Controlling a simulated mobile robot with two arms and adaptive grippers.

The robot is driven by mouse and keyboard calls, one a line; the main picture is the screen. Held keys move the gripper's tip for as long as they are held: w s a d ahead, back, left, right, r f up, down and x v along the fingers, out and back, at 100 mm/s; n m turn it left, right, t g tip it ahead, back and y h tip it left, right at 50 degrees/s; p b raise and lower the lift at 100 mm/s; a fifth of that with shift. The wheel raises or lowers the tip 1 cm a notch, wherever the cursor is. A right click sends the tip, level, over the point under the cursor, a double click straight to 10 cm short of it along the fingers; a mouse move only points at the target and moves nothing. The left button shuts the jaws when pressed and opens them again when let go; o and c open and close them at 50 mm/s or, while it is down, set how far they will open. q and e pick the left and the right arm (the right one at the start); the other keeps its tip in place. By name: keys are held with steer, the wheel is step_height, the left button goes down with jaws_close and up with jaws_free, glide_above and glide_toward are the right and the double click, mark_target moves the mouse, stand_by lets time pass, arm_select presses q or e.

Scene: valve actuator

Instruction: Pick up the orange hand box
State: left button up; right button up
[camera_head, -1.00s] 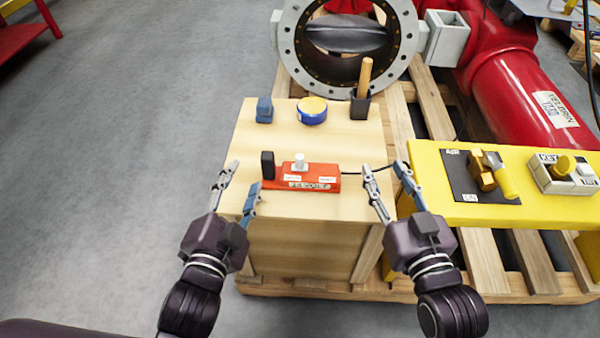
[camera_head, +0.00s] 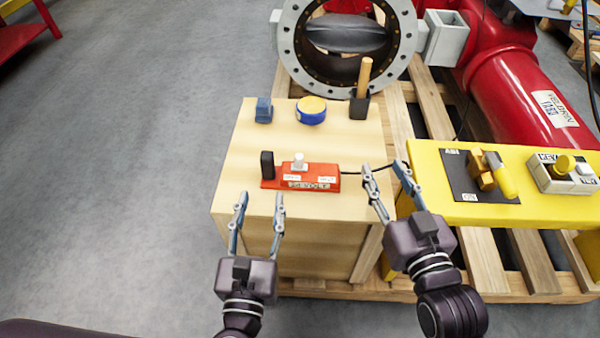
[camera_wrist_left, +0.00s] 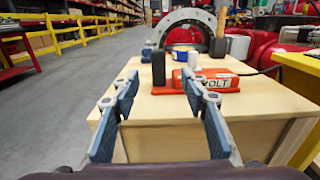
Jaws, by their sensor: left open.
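The orange hand box (camera_head: 325,182) lies flat on top of the wooden crate, with a white knob on it, labels, and a cable leaving its right end. It also shows in the left wrist view (camera_wrist_left: 222,84), beyond the fingers. My left gripper (camera_head: 260,198) is open and empty at the crate's front edge, apart from the box and in front of its left end. In the left wrist view its blue-padded fingers (camera_wrist_left: 162,95) stand wide apart. My right gripper (camera_head: 385,172) is open and empty, just right of the box near the cable.
A black upright block (camera_head: 267,165) stands at the box's left end. A blue block (camera_head: 264,110), a blue-yellow round item (camera_head: 311,110) and a black holder with a wooden handle (camera_head: 360,104) stand behind on the crate (camera_head: 240,190). A yellow stand (camera_head: 455,212) is at right.

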mark_target(266, 166)
arm_select(q)
steer(key=w, duration=0.5)
steer(key=shift+w, duration=0.25)
steer(key=shift+w+a+f, duration=0.1)
steer(key=shift+w, duration=1.5)
steer(key=shift+w+a+f, duration=0.1)
steer(key=shift+w, duration=1.45)
jaws_close()
steer(key=shift+r, duration=0.15)
